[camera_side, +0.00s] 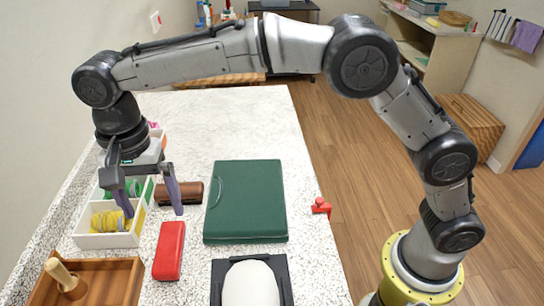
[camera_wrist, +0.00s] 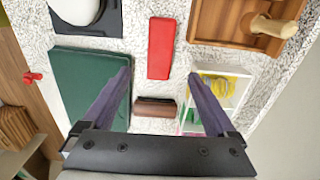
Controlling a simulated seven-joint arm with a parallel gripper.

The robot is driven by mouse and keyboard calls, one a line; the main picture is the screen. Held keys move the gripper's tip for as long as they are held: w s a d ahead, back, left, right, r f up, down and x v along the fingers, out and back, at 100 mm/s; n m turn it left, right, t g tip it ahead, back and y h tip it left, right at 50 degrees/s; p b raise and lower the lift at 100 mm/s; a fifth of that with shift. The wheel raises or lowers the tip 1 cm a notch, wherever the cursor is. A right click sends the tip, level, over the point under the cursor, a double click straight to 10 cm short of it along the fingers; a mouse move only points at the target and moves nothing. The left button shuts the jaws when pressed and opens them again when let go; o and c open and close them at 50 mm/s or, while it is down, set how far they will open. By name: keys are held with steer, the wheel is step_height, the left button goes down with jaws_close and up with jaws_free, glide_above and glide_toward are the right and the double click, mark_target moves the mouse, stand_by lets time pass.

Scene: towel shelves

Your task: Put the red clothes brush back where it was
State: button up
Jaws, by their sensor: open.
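A long red block-like object, which I take for the red clothes brush (camera_side: 169,250), lies on the speckled white counter between the wooden tray and the green case; no bristles show. In the wrist view the brush (camera_wrist: 161,47) lies upright in the picture, just beyond my fingertips. My gripper (camera_side: 153,212) points down above the counter, open and empty, behind the brush in the side view. In the wrist view my gripper (camera_wrist: 160,73) has its fingers wide apart, one on each side of the brush's line, not touching it.
A brown roll-like object (camera_side: 185,193) lies close to my fingers. A white divided tray (camera_side: 107,240) with yellow and green items is at left. A green case (camera_side: 246,200), a wooden tray (camera_side: 115,285), a black tray (camera_side: 281,268) with a white object and a red clamp (camera_side: 321,207) surround.

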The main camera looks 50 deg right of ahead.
steer(key=s+d+r+n+t+y, duration=0.15)
steer(key=s+d+r, duration=0.3)
steer(key=d, duration=0.55)
steer(key=s+d+r+n+t+h, duration=0.1)
steer(key=s+d+r+n, duration=0.3)
steer(key=d, duration=0.6)
steer(key=s+d+f+n+t, duration=0.1)
steer(key=s+d+f, duration=0.1)
steer(key=s+d, duration=0.4)
steer(key=s+d+f+n+t, duration=0.2)
steer(key=s+d, duration=0.4)
steer(key=s, duration=0.3)
steer(key=shift+s+d+f, duration=0.15)
steer(key=shift+s+f, duration=0.1)
steer(key=shift+f, duration=0.5)
steer(key=shift+n, duration=0.25)
